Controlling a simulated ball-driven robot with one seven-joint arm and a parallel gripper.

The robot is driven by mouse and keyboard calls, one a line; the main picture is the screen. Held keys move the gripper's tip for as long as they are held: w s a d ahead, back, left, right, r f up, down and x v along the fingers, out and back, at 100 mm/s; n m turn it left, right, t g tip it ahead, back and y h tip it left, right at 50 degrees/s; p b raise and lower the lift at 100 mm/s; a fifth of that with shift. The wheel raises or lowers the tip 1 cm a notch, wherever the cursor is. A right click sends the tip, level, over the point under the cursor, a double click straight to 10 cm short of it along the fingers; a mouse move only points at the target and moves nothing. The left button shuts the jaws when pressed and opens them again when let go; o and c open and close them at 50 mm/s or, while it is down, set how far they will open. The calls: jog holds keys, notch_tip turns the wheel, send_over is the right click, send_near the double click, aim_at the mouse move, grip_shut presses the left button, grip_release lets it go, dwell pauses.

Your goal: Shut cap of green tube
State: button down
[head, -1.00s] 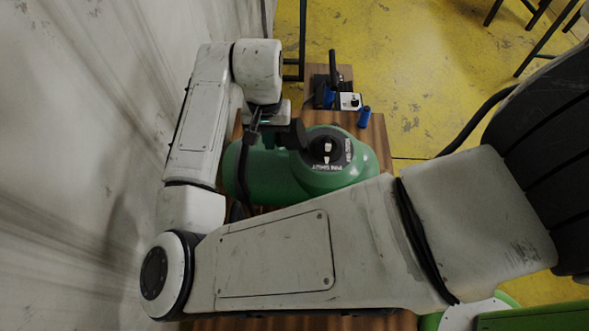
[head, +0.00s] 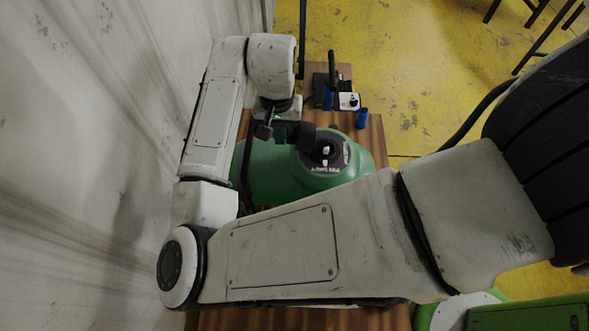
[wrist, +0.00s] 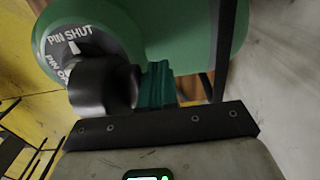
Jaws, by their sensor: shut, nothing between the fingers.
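The green tube (head: 275,175) lies on a wooden top, partly hidden behind my arm. Its round black valve (head: 326,151) carries white pin marks and lettering; the wrist view reads "PIN SHUT" on the valve face (wrist: 75,47). A black cylindrical cap (head: 302,136) stands up at the valve's left edge, not lying flat over it. In the wrist view the cap (wrist: 100,86) covers part of the lettering. My gripper (head: 284,131) is shut with nothing in it. Its teal fingers (wrist: 154,84) are right beside the cap; whether they touch it I cannot tell.
A black pump-like device (head: 331,75) and a blue cylinder (head: 362,118) stand at the wooden top's (head: 375,140) far end. A pale wall (head: 90,150) runs close along the left. A thin dark bar (wrist: 222,50) is beside the fingers.

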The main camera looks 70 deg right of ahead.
aim_at(291, 132)
jog(key=shift+s+d+r+p, duration=0.25)
jog(key=shift+s+r+p, duration=0.3)
jog(key=shift+s+p, duration=0.05)
jog(key=shift+s+d+r+p, duration=0.2)
jog(key=shift+s+r+p, duration=0.3)
jog(key=shift+s+p, duration=0.05)
jog(key=shift+s+d+r+p, duration=0.2)
jog(key=shift+s+p, duration=0.15)
jog(key=shift+s, duration=0.15)
jog(key=shift+s+d+r+p, duration=0.15)
jog(key=shift+s+p, duration=0.15)
jog(key=shift+s, duration=0.2)
jog(key=shift+s+d+p, duration=0.2)
jog(key=shift+s+d, duration=0.1)
jog(key=shift+s, duration=0.55)
jog(key=shift+s+d+p, duration=0.2)
jog(key=shift+s+d, duration=0.1)
jog(key=shift+s, duration=0.5)
jog(key=shift+s+d+f, duration=0.2)
jog(key=shift+s+f, duration=0.2)
jog(key=shift+s, duration=0.3)
jog(key=shift+s+d+f, duration=0.2)
jog(key=shift+s+f, duration=0.15)
jog(key=shift+s, duration=0.35)
jog(key=shift+r, duration=0.1)
notch_tip(291, 132, up, 7)
jog(key=p, duration=0.6)
jog(key=shift+w, duration=0.15)
